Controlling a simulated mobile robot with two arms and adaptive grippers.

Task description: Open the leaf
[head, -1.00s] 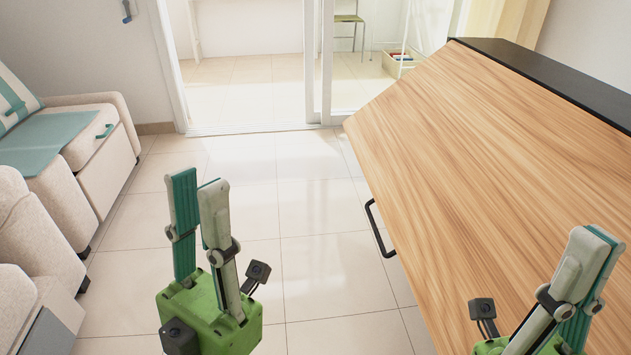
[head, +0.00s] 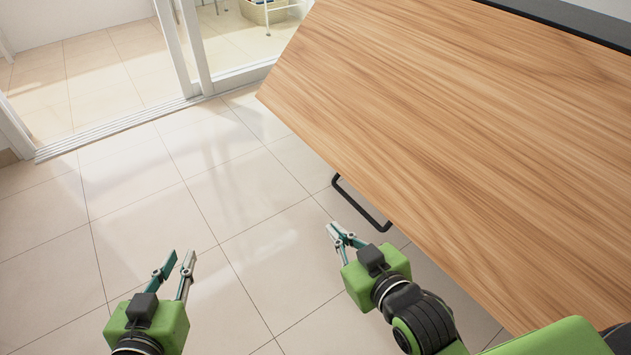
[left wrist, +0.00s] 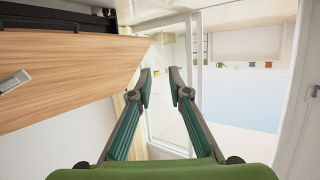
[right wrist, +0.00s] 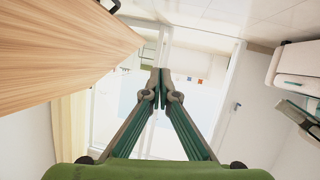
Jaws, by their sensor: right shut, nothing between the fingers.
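The leaf is a large wood-grained panel (head: 450,130) on the right of the head view, slanting from a black-topped cabinet (head: 570,25). Its black bar handle (head: 360,208) sticks out at the lower left edge. My right gripper (head: 338,232) is shut and empty, just below the handle and seemingly apart from it. My left gripper (head: 178,264) is open and empty over the floor, left of the leaf. The leaf also shows at the left of the left wrist view (left wrist: 75,75) and of the right wrist view (right wrist: 55,50).
Pale floor tiles (head: 240,240) lie clear to the left of the leaf. A white-framed sliding glass door (head: 195,60) stands beyond, with a box (head: 263,12) on the floor behind it. A beige sofa (right wrist: 300,68) shows at the right of the right wrist view.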

